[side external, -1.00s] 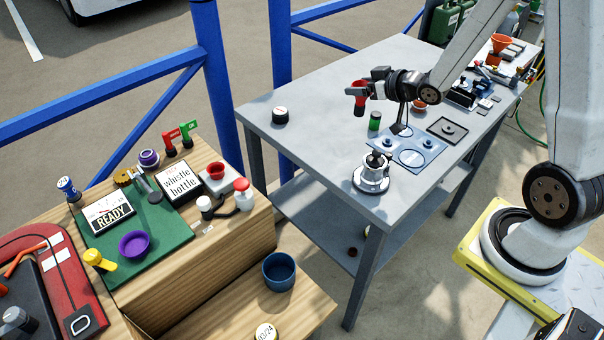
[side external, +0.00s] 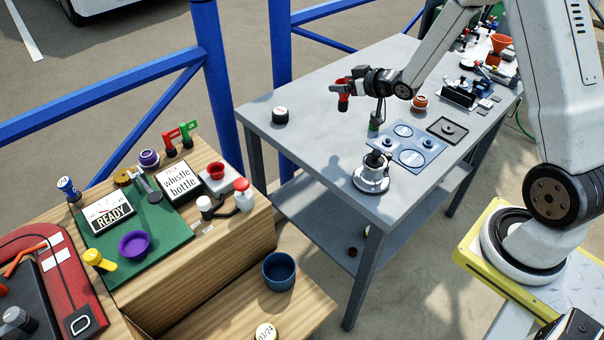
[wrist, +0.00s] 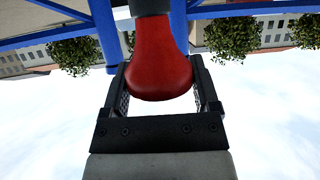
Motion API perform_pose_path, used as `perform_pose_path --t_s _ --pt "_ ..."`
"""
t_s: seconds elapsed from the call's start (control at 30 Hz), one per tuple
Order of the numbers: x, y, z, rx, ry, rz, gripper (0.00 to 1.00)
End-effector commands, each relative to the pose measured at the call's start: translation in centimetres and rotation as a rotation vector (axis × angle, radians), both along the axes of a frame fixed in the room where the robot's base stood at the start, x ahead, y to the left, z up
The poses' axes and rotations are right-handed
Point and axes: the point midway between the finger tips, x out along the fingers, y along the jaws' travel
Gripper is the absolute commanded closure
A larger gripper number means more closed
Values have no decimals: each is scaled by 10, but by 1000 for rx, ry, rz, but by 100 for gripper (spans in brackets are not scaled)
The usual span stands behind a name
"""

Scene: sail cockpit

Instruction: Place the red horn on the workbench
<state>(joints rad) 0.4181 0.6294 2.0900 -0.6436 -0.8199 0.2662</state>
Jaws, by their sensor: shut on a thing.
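My gripper (side external: 342,90) is shut on the red horn (side external: 343,98) and holds it over the left part of the grey workbench (side external: 310,100). In the wrist view, the horn's red bulb (wrist: 160,62) sits between the two fingers, with a dark part at the top edge of the picture. The horn appears roughly upright in the side view, its lower end dark. It looks raised above the bench top, but the exact gap is hard to tell.
A dark round tin (side external: 280,116) stands near the bench's left corner. Bench top between tin and can is clear.

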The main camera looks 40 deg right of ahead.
Motion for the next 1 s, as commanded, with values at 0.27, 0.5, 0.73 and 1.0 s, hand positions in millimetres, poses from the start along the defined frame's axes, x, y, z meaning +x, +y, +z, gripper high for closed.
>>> perform_pose_path --t_s 0.27,0.5,0.73,1.0 --pt "30 -6 -24 0 2 1 99" --pt "49 -11 -48 0 1 1 99" --pt "60 -13 -60 0 0 0 99" --pt "62 -14 -62 0 -1 0 99"
